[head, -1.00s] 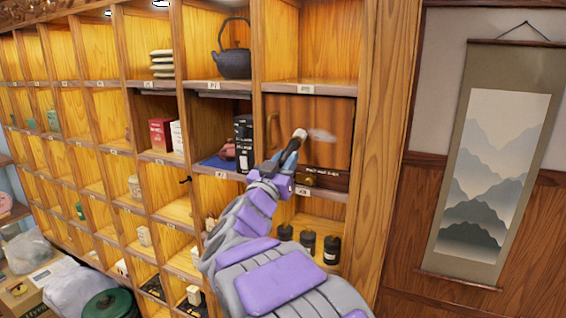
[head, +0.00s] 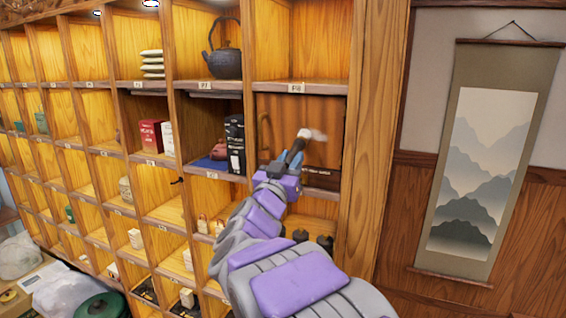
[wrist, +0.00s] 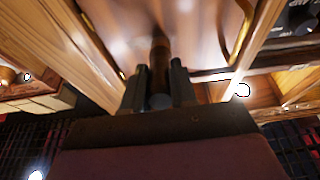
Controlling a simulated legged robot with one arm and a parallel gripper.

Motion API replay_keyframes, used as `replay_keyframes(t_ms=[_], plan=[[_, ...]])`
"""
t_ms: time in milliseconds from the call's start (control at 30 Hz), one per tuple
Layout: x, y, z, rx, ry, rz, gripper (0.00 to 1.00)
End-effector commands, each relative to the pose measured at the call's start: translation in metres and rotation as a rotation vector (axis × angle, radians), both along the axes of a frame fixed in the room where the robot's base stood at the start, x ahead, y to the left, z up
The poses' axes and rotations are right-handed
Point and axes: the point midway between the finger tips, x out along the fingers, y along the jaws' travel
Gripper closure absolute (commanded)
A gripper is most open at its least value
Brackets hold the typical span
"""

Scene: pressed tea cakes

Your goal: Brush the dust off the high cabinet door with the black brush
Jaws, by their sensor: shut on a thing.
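The wooden cabinet door (head: 283,108) fills the cubby right of the tea boxes, with a curved handle on its left; it also shows in the wrist view (wrist: 205,35). My gripper (head: 287,168) is below and in front of the door, shut on the black brush (head: 296,150). The brush points up toward the door, its pale head overlapping the middle of the door. In the wrist view the brush (wrist: 160,62) stands between the two fingers (wrist: 159,88). A pale dust patch (head: 319,136) shows just right of the head. Actual contact is hard to tell.
A dark teapot (head: 224,52) stands in the upper cubby to the left. A black box (head: 235,145) and a small reddish pot (head: 218,150) are left of the door. Dark jars sit below, partly behind my arm. A hanging scroll (head: 490,165) is on the right wall.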

Motion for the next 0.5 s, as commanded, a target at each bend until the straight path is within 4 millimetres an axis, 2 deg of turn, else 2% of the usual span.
replay_keyframes(t_ms=[500], plan=[[-0.009, -0.031, 0.0, 0.001, -0.001, -0.002, 1.0]])
